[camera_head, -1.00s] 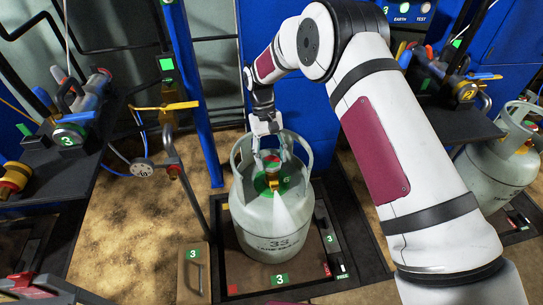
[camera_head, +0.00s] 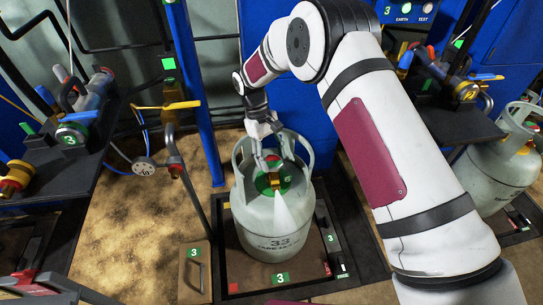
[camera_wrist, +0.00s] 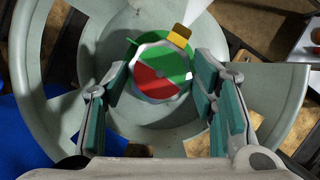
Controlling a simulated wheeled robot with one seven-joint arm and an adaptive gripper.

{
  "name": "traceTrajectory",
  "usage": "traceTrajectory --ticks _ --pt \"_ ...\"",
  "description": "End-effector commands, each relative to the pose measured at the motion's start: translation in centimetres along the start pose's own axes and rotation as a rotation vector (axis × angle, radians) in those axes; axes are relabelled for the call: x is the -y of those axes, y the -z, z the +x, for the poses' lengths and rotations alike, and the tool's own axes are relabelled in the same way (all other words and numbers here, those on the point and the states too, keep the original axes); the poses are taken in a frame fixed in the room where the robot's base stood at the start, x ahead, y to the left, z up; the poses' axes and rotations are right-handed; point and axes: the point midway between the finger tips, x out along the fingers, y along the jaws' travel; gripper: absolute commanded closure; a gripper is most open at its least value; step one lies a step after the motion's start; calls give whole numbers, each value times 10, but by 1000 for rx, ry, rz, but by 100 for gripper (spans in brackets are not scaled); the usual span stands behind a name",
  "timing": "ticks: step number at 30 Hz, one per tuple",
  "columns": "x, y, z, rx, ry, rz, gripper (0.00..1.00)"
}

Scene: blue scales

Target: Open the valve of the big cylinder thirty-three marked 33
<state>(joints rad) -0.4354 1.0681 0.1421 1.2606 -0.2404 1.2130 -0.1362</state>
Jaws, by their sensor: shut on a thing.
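The big grey-green cylinder marked 33 (camera_head: 262,218) stands upright on a dark platform, inside which its base rests. Its valve knob (camera_wrist: 160,72), with red and green sectors, sits inside the open collar; a brass outlet (camera_wrist: 179,36) shows beside it. My gripper reaches down into the collar from above. In the wrist view its fingers (camera_wrist: 160,82) lie on either side of the knob, shut on it. The exact finger contact is partly hidden.
The cylinder's collar (camera_head: 304,146) rises around my gripper. Another cylinder (camera_head: 497,172) stands at the right. Benches with fittings flank both sides.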

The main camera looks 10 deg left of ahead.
Motion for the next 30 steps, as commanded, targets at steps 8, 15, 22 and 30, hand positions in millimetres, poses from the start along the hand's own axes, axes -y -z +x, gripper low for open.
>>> traceTrajectory --ticks 8,15,22,30 --pt "0 0 0 -2 0 2 28" --pt "0 0 0 -1 0 2 28" --pt "0 1 -18 -4 -1 2 28" --pt "0 2 -72 -6 -2 2 28"
